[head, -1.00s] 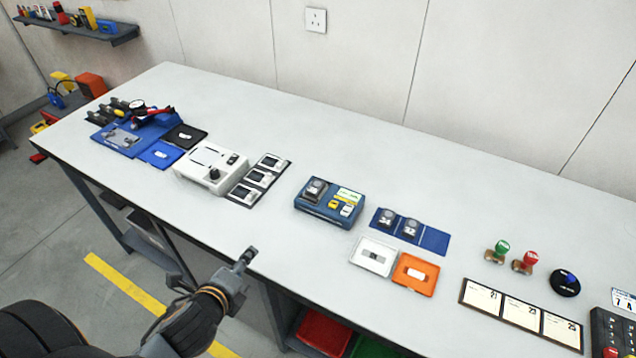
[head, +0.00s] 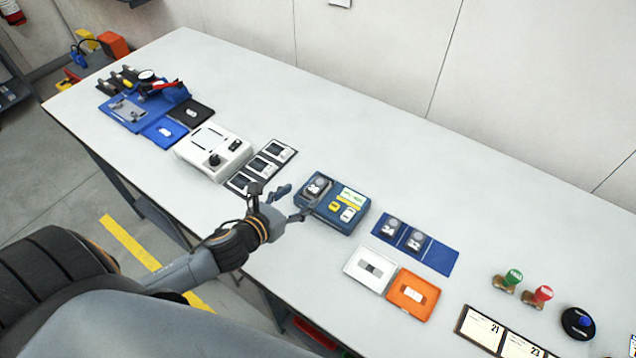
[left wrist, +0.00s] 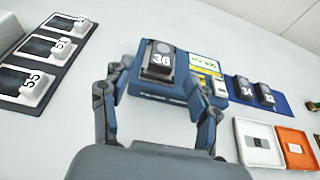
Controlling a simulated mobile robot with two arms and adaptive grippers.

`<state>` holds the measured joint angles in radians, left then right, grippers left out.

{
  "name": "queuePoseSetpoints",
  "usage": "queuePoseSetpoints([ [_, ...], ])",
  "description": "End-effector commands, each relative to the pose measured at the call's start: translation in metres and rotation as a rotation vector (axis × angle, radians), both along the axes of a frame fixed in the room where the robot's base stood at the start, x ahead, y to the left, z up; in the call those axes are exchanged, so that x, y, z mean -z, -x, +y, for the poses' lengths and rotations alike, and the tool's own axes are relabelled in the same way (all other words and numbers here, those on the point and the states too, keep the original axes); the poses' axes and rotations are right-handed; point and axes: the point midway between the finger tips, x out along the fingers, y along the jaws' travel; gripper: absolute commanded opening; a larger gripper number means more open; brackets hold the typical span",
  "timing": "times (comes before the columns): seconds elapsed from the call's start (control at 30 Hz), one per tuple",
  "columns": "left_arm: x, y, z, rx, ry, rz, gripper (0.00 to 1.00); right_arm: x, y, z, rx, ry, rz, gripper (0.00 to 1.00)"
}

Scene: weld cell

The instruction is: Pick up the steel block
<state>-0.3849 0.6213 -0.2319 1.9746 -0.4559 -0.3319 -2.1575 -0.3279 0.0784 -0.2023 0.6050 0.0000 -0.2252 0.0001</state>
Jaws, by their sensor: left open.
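A grey block with a dark top, marked 36 in the left wrist view (left wrist: 160,60), sits on the left part of a blue device (head: 345,220); it also shows in the head view (head: 316,186). Two similar numbered blocks (head: 402,233) stand on a blue mat to the right. A small flat grey piece (head: 376,268) lies in the white tray. I cannot tell for certain which is the steel block. My left gripper (head: 299,199) is open and empty at the device's near left side, its fingers spread toward the marked block. My right gripper is not in view.
A dark tray with several numbered pieces (left wrist: 43,88) and a white machine (head: 213,152) stand to the left. A white tray (head: 352,263) and an orange tray (head: 398,304) lie right of the device. Stamps (head: 540,295) stand farther right. The table behind is clear.

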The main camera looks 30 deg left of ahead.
Motion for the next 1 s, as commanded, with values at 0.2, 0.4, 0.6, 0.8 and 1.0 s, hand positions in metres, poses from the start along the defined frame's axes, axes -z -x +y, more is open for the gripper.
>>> queuePoseSetpoints([
  [0.2,0.006,-0.016,-0.003,0.0,0.001,0.001,0.6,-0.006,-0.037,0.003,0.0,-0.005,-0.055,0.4],
  [0.4,0.008,-0.037,-0.009,-0.003,0.004,0.001,0.6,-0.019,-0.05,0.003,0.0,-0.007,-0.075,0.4],
  [0.6,0.019,-0.06,-0.013,-0.002,0.003,0.001,0.6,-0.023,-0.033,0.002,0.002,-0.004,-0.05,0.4],
  [0.8,0.022,-0.064,-0.014,0.0,0.002,0.002,0.6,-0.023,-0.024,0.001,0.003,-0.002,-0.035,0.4],
  [1.0,0.022,-0.064,-0.014,0.0,0.002,0.002,0.44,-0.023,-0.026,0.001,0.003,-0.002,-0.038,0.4],
])
